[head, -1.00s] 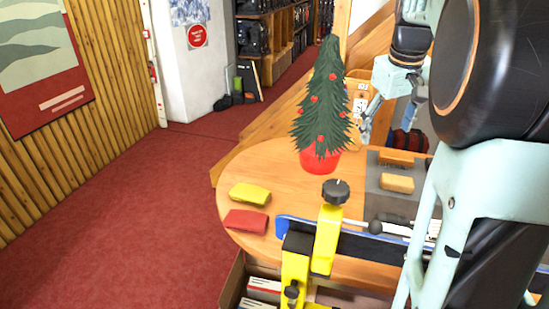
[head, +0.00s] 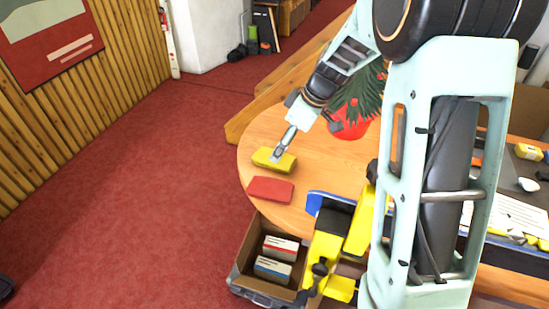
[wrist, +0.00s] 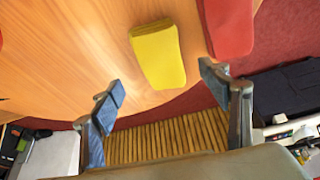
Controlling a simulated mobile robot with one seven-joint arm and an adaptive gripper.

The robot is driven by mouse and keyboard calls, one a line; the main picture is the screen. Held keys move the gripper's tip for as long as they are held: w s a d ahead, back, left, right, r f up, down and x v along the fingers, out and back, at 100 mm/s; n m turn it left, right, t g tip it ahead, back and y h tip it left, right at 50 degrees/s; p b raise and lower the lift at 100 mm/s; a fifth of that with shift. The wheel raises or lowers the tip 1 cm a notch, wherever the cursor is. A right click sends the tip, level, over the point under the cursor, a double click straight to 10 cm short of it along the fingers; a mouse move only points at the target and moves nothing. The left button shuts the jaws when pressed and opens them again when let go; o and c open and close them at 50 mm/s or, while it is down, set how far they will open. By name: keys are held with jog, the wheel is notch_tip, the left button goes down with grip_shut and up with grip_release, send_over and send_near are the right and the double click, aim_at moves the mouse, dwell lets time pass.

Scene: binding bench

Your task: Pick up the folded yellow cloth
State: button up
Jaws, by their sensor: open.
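The folded yellow cloth (head: 273,160) lies on the wooden table near its rounded left end. It also shows in the wrist view (wrist: 157,54), lying flat and ahead of the fingers. My gripper (head: 281,150) is over the cloth in the head view and partly covers it. In the wrist view my gripper (wrist: 165,84) has its two blue-tipped fingers spread wide with nothing between them, and the cloth lies beyond the gap. I cannot tell the exact height of the fingertips above the cloth.
A folded red cloth (head: 270,190) lies close beside the yellow one. An open box (head: 247,279) stands below the table edge.

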jog(key=shift+p+x, duration=0.75)
jog(key=shift+x, duration=2)
jog(key=c, duration=1.3)
jog(key=shift+o, duration=0.2)
jog(key=shift+r, duration=0.15)
jog(key=shift+r+p, duration=0.35)
jog(key=shift+r, duration=0.25)
notch_tip(320, 180, up, 2)
jog(key=shift+s+r+p, duration=0.1)
jog(key=shift+r+p, duration=0.05)
jog(key=shift+p, duration=0.35)
jog(key=s+r, duration=0.9)
jog(key=s, duration=0.5)
jog(key=shift+a, duration=0.35)
